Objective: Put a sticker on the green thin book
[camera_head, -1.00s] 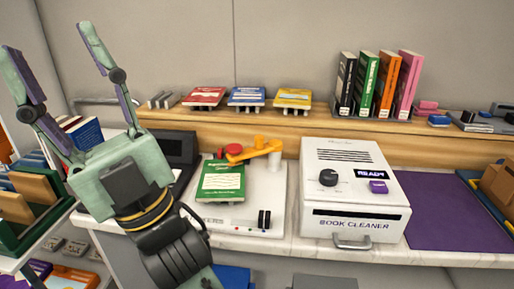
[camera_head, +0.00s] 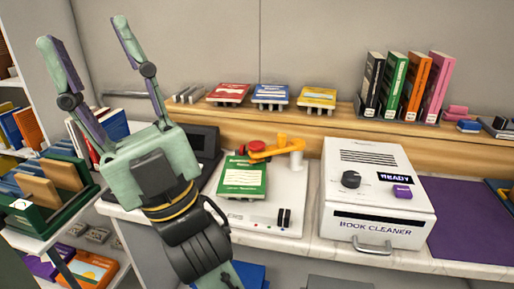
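A thin green book (camera_head: 243,180) with a pale label area lies flat on a white machine (camera_head: 268,218) with a yellow swing arm (camera_head: 278,150) and a red round part (camera_head: 257,146). The yellow arm's end is at the book's far edge; I cannot tell if it touches. Another green book (camera_head: 391,82) stands upright on the back shelf. My gripper (camera_head: 88,60) is open and empty, its two fingers spread and pointing up, left of the machine. My wrist hides part of the counter beside the book.
A white book cleaner (camera_head: 376,200) showing "READY" stands right of the machine, with a purple mat (camera_head: 468,222) beyond it. Red, blue and yellow flat items (camera_head: 270,95) sit on the wooden ledge. A green crate (camera_head: 50,222) of books and cards stands at the left.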

